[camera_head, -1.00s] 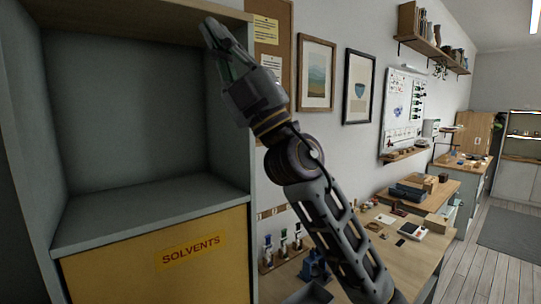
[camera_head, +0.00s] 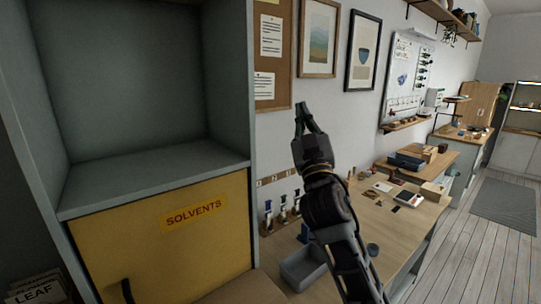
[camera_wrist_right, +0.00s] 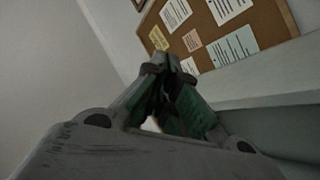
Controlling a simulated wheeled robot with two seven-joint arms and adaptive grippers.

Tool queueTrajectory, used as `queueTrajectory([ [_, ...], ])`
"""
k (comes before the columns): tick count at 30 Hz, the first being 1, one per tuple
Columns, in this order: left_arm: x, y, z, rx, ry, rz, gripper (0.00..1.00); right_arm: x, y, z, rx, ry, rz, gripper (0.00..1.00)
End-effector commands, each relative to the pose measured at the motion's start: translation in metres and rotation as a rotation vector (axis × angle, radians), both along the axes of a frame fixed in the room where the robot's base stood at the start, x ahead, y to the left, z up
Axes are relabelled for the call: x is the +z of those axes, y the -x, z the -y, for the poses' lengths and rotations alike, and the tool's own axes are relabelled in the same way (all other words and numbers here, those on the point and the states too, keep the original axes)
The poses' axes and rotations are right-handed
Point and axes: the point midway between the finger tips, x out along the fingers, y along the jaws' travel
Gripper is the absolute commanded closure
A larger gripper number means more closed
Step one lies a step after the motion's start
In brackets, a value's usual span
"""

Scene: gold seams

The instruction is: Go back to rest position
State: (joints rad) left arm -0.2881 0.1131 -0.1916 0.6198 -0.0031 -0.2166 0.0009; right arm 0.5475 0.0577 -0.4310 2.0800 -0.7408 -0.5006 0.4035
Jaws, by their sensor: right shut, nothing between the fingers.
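My right gripper (camera_head: 303,110) is raised in front of the wall, to the right of the cabinet, pointing up. Its fingers are together with nothing between them. In the right wrist view the gripper (camera_wrist_right: 168,62) shows with its fingertips meeting, the cork board (camera_wrist_right: 205,35) beyond them. My left gripper is not in view.
The grey cabinet (camera_head: 245,100) stands at the left, with an empty open shelf (camera_head: 150,175) above a yellow door marked SOLVENTS (camera_head: 165,245). A workbench (camera_head: 400,235) with small items and a grey bin (camera_head: 303,268) lies at the right. Framed pictures hang behind.

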Motion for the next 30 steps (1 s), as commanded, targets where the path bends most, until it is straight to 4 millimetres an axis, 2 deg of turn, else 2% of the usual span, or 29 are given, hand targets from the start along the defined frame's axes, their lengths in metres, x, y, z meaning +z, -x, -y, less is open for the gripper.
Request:
queueTrajectory([
  [1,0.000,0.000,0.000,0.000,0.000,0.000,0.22,-0.017,-0.004,0.007,-0.010,-0.013,-0.045,1.00],
  [6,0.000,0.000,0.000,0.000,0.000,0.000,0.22,-0.070,-0.015,0.029,-0.042,-0.054,-0.189,1.00],
  [15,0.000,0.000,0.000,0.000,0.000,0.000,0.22,-0.167,-0.019,0.062,-0.094,-0.108,-0.448,1.00],
  [23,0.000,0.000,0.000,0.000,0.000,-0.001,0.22,-0.253,-0.005,0.087,-0.131,-0.139,-0.676,1.00],
  [30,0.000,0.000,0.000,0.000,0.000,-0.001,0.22,-0.329,0.021,0.105,-0.159,-0.154,-0.889,1.00],
])
